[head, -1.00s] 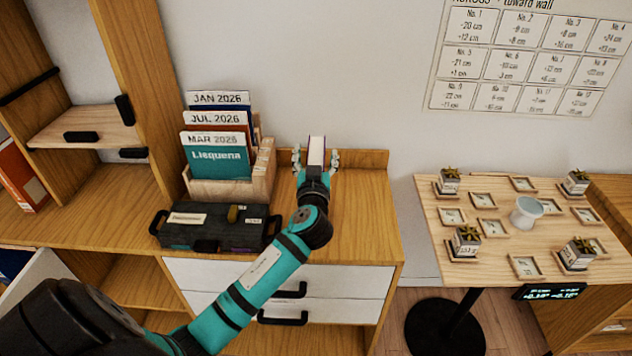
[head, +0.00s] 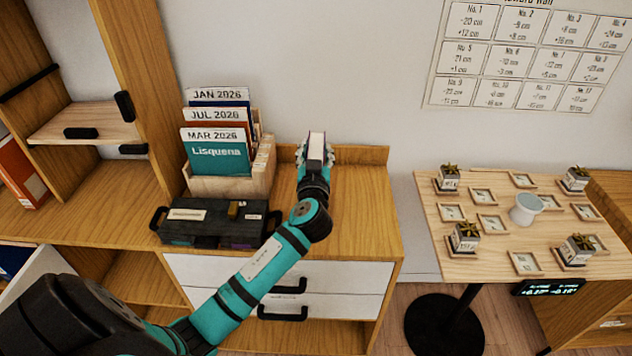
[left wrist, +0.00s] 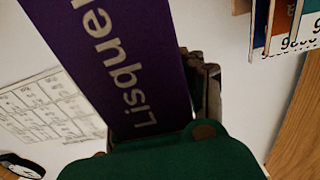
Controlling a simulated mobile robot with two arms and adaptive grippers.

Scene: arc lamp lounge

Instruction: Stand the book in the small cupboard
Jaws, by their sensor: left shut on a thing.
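A book (head: 316,145) stands upright over the wooden cabinet top, its pale page edge facing up in the head view. In the left wrist view it shows a purple cover (left wrist: 120,65) with the letters "Lisque". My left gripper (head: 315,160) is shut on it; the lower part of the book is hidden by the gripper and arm. I cannot tell if it touches the cabinet top. The wooden shelf unit (head: 145,90) at the left has open compartments, one with an orange binder (head: 20,172); I cannot tell for sure that this is the small cupboard. My right gripper is not in view.
A wooden file box (head: 230,187) with dated folders stands left of the book. A black case (head: 210,222) lies in front of it. The cabinet top (head: 362,205) is clear at the right. A small table (head: 468,205) with little boxes stands further right.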

